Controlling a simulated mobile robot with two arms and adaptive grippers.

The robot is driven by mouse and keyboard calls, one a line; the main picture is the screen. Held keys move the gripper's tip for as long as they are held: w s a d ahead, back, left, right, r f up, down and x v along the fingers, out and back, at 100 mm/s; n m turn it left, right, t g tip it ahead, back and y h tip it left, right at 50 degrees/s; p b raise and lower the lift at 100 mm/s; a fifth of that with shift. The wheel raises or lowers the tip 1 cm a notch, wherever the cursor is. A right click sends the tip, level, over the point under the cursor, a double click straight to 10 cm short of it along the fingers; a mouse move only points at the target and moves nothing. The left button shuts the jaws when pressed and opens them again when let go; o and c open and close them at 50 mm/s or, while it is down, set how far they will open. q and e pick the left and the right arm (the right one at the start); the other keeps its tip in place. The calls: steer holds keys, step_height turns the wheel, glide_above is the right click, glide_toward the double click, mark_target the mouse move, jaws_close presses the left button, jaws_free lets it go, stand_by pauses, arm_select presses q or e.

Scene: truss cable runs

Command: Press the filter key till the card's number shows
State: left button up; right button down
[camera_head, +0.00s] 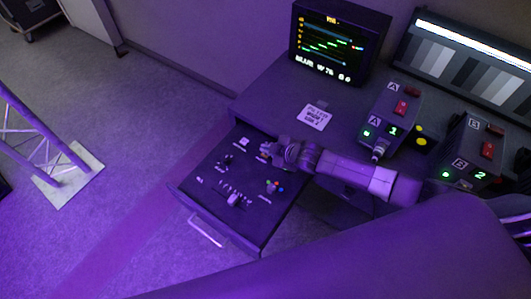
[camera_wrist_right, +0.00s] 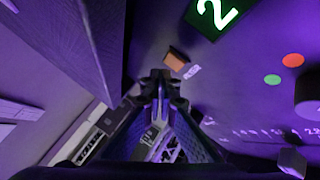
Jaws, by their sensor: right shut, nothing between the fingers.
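The slanted control panel (camera_head: 221,216) lies at the left of the dark desk. My right gripper (camera_head: 276,152) is over its upper right part, shut and empty. In the right wrist view the shut fingertips (camera_wrist_right: 162,76) point at the panel, just short of an orange key (camera_wrist_right: 178,58) in the picture. I cannot tell whether they touch it. A small label (camera_wrist_right: 193,71) is beside the key, too small to read. A green-lit display (camera_wrist_right: 212,16) beyond it shows 2. The white card (camera_head: 313,117) lies on the desk; its print is too small to read. My left gripper is out of view.
A monitor (camera_head: 335,45) stands at the desk's back. Box A (camera_head: 391,112) shows 1 and box B (camera_head: 471,153) shows 2, both right of the card. Coloured buttons (camera_head: 275,187) and a slider (camera_head: 233,200) sit on the panel. A truss foot (camera_head: 68,177) stands left.

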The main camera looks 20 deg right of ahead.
steer(key=shift+f, duration=0.1)
stand_by(0.5)
steer(key=shift+f, duration=0.3)
steer(key=shift+f+b, duration=0.4)
steer(key=shift+f, duration=0.05)
stand_by(0.7)
steer(key=shift+r+p, duration=0.85)
steer(key=shift+p, duration=0.05)
step_height(320, 180, up, 5)
steer(key=p, duration=0.5)
